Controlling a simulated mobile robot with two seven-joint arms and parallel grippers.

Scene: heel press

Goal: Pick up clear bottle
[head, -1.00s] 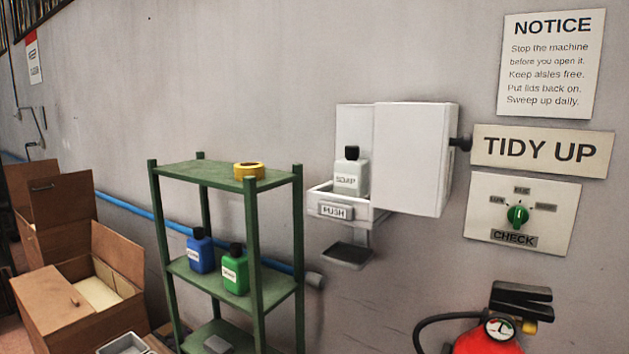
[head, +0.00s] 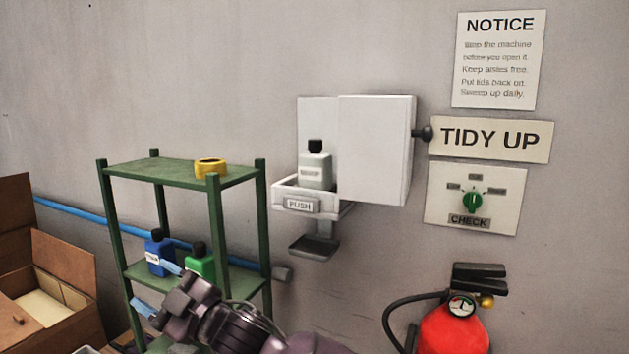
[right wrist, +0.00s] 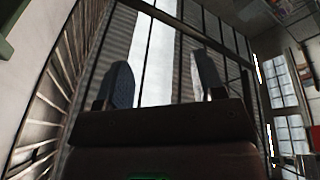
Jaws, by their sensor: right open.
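The clear bottle (head: 315,166), pale with a black cap and a label, stands upright in the open white wall dispenser (head: 377,150), behind the front lip marked PUSH. My right gripper (head: 158,287) is open and empty, low in front of the green shelf, left of and below the bottle. In the right wrist view its two fingers (right wrist: 158,85) stand apart with nothing between them, and the bottle does not show there. My left gripper is not in view.
A green shelf (head: 127,172) holds a yellow tape roll (head: 210,168), a blue bottle (head: 158,252) and a green bottle (head: 201,262). A red fire extinguisher (head: 452,330) stands at lower right. Cardboard boxes (head: 60,262) are at left. The wall before the dispenser is clear.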

